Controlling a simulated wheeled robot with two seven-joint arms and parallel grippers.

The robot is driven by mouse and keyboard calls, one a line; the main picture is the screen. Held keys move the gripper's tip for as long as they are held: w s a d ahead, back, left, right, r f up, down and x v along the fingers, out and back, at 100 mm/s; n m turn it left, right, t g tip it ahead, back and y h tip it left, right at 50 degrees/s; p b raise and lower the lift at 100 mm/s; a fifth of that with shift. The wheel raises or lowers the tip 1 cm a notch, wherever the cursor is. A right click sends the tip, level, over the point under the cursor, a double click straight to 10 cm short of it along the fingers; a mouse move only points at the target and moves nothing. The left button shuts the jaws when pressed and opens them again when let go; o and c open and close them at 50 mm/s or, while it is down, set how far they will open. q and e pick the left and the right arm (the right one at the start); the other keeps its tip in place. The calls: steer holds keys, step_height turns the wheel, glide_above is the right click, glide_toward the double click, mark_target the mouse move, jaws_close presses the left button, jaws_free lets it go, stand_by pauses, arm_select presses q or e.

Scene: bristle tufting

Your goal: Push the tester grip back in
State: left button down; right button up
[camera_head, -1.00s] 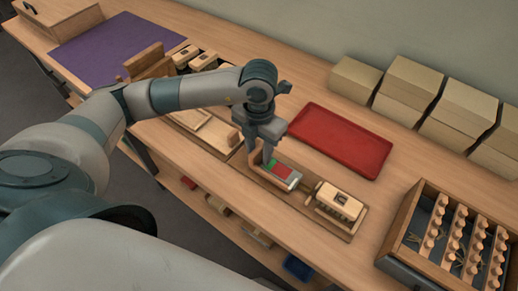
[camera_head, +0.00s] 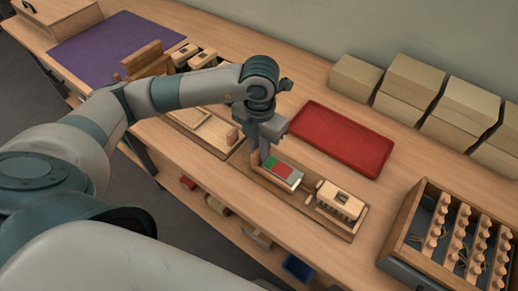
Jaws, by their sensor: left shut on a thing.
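The tester, a small grey box with a green and red face (camera_head: 281,168), sits on a long wooden base board (camera_head: 308,212). My left gripper (camera_head: 261,157) points down at the tester's left end and is shut on the tester grip. The grip itself is mostly hidden by the fingers. A light wooden brush block (camera_head: 341,198) with a dark slot in its top stands at the board's right end, apart from the tester. A small wooden peg (camera_head: 308,200) shows between them. My right gripper is not in view.
A red tray (camera_head: 342,140) lies behind the board. At the right stands a wooden rack (camera_head: 402,230) with rows of pegs and bristle tufts. Cardboard boxes (camera_head: 415,80) line the wall. A purple mat (camera_head: 115,48) and more wooden blocks (camera_head: 202,57) lie to the left.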

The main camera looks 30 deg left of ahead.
arm_select(q)
steer(key=c, duration=1.7)
jaws_free()
steer(key=shift+d, duration=0.1)
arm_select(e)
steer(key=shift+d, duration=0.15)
arm_select(q)
steer(key=shift+r, duration=0.45)
step_height(320, 180, up, 3)
steer(key=shift+w+r+b, duration=0.1)
steer(key=shift+r+b, duration=0.1)
steer(key=shift+b, duration=0.1)
steer(key=shift+r+b, duration=0.3)
steer(key=shift+r, duration=6.25)
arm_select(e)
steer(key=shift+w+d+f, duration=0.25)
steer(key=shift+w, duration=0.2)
